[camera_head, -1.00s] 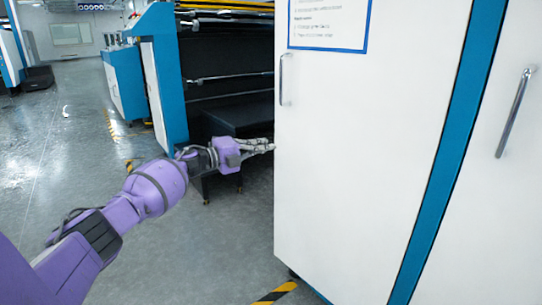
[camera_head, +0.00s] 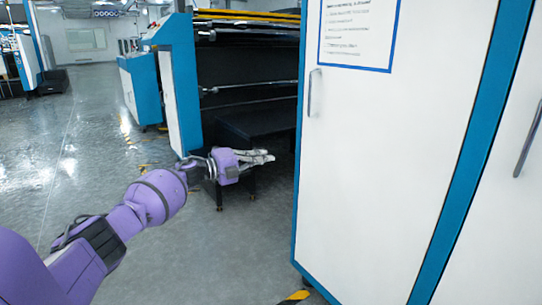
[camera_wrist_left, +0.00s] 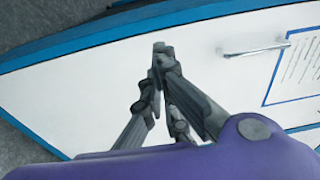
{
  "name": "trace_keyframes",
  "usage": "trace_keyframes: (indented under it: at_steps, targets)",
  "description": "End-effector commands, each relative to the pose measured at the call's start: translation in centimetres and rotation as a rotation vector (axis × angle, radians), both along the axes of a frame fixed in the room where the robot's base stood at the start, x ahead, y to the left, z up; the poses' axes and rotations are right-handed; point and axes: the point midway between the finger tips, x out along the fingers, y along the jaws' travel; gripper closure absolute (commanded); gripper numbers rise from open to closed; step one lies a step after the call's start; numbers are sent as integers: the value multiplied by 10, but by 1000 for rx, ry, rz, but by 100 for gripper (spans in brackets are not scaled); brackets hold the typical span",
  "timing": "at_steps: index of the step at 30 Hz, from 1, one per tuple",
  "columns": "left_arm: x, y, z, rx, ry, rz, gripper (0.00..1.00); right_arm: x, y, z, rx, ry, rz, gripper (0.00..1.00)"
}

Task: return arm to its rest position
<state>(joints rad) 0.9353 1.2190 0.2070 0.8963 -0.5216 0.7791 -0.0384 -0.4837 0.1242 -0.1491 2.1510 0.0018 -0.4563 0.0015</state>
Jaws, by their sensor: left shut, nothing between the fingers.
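My left arm (camera_head: 150,200) is purple and reaches in from the lower left of the head view. Its gripper (camera_head: 268,157) points right, towards the edge of the white cabinet door, with a gap between them in the picture. In the left wrist view the gripper (camera_wrist_left: 162,50) has its fingertips together with nothing between them, in front of the white door (camera_wrist_left: 100,75). My right arm and gripper are not in view.
The white cabinet (camera_head: 365,180) with blue edges, a metal handle (camera_head: 315,93) and a posted notice (camera_head: 358,30) fills the right side. Behind my gripper stands a dark machine (camera_head: 250,75) with a blue-white end panel (camera_head: 180,85). Open grey floor (camera_head: 60,150) lies at left.

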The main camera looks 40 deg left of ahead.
Motion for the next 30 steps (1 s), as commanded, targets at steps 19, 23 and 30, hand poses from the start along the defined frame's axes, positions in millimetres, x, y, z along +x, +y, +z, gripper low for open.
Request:
trace_keyframes:
  at_steps: [19,23,30]
  targets:
    - [-38,59,-4,-1,3,-4,100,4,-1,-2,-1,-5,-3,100]
    - [-37,61,-4,-4,4,9,100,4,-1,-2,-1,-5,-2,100]
    - [0,53,7,-75,-27,152,100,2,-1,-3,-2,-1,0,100]
